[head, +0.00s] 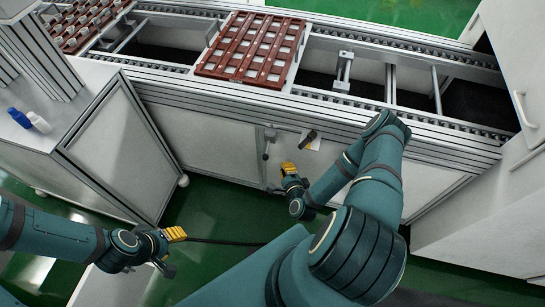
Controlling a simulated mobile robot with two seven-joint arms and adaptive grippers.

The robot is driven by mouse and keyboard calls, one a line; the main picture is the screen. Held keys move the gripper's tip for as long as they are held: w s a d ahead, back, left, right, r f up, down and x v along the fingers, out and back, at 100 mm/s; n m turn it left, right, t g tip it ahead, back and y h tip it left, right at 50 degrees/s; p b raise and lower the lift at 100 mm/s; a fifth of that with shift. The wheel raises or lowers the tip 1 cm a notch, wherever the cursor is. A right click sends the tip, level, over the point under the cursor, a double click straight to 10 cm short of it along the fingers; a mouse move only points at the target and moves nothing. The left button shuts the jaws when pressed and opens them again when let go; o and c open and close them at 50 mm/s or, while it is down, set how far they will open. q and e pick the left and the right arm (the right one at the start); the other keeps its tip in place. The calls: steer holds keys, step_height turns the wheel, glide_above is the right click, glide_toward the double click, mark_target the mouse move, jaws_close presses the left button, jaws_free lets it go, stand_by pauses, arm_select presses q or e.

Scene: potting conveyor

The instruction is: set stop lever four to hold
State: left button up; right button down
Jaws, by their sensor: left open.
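On the front side of the conveyor, below its rail, sit a grey lever-like fitting (268,137) hanging down and a black handle (308,137) tilted beside a small white label. I cannot read a number or a hold mark on either, so I cannot tell which is stop lever four. My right gripper (286,180), with yellow pads, is just below these two, apart from them; its opening is too small to tell. My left gripper (174,252) is open and empty, low at the left over the floor.
A brown slotted tray (236,72) lies on the conveyor (160,70); another (72,38) is at the top left. A grey cabinet (100,150) with blue and white bottles (28,119) stands left. A white cabinet (470,240) stands right. Green floor lies between.

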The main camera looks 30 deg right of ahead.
mark_target(267, 150)
steer(key=b+x, duration=0.2)
steer(key=x, duration=0.8)
steer(key=shift+w+f, duration=0.15)
steer(key=shift+f, duration=0.05)
steer(key=a, duration=0.1)
steer(key=s+a+r, duration=0.1)
steer(key=a, duration=0.2)
steer(key=shift+s+r, duration=0.15)
steer(key=shift+r, duration=0.1)
steer(key=shift+r, duration=0.1)
steer(key=shift+s+r+g+y+p, duration=0.1)
steer(key=shift+s+g+y+p, duration=0.05)
steer(key=shift+g+y+p, duration=0.2)
